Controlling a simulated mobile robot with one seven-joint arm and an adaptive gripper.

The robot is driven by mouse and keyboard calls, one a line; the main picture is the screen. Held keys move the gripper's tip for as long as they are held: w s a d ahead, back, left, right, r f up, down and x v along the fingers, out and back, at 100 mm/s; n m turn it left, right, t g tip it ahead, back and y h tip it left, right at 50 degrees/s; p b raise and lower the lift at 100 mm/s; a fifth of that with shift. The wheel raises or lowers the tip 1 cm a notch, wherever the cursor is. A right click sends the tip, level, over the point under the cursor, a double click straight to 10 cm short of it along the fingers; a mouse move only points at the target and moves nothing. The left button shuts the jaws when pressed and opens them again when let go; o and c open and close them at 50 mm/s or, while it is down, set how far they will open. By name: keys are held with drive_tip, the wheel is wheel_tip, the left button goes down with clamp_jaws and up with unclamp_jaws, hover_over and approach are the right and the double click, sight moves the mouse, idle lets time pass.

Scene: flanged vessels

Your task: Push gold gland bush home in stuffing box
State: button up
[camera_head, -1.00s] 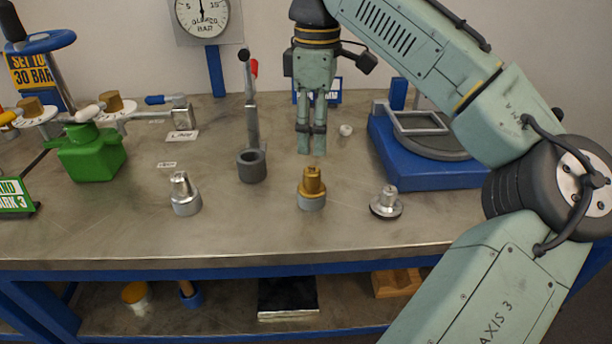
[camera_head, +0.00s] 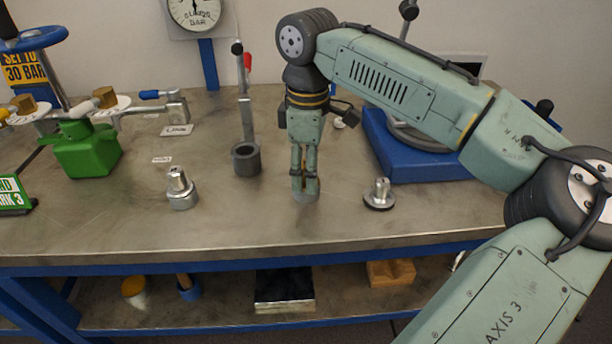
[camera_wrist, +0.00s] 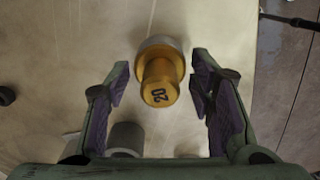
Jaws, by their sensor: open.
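The gold gland bush (camera_wrist: 160,82) is a stepped gold cylinder with "20" on its top in the wrist view. It sits upright on a grey round base (camera_wrist: 158,42). In the head view the base (camera_head: 306,196) shows under my gripper (camera_head: 304,187), and the bush is mostly hidden behind the fingers. My gripper is open, with one finger on each side of the bush and visible gaps in the wrist view. I cannot tell how deep the bush sits in the base.
A silver fitting (camera_head: 181,188) stands to the left and another (camera_head: 379,194) to the right. A dark grey cup with an upright lever (camera_head: 246,160) stands behind. A green box (camera_head: 85,150) is far left, a blue stand (camera_head: 420,160) behind right. The front bench is clear.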

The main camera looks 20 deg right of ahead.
clamp_jaws()
idle(0.5)
